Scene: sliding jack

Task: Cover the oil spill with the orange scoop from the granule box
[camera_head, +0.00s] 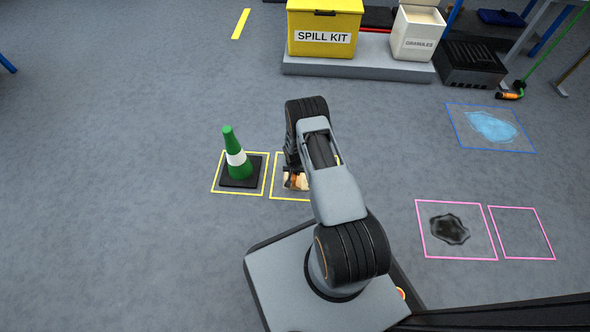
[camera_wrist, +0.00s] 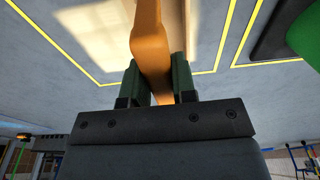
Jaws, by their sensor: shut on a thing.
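The orange scoop shows in the wrist view as an orange handle (camera_wrist: 150,45) between the two dark green fingers of my gripper (camera_wrist: 159,85), which is shut on it. Its far end runs out of the frame. In the head view my arm hides most of the gripper, and an orange and cream patch (camera_head: 297,181) shows below it in a yellow-outlined square. The dark oil spill (camera_head: 450,229) lies inside a pink outline at the right. The white granule box (camera_head: 417,34), labelled GRANULES, stands at the back on a grey platform.
A green and white cone (camera_head: 235,157) stands in the yellow square left of the gripper. A yellow spill kit bin (camera_head: 323,28) shares the grey platform (camera_head: 355,67). A blue puddle (camera_head: 493,126) lies in a blue outline. An empty pink square (camera_head: 521,233) adjoins the oil's. Open floor lies between.

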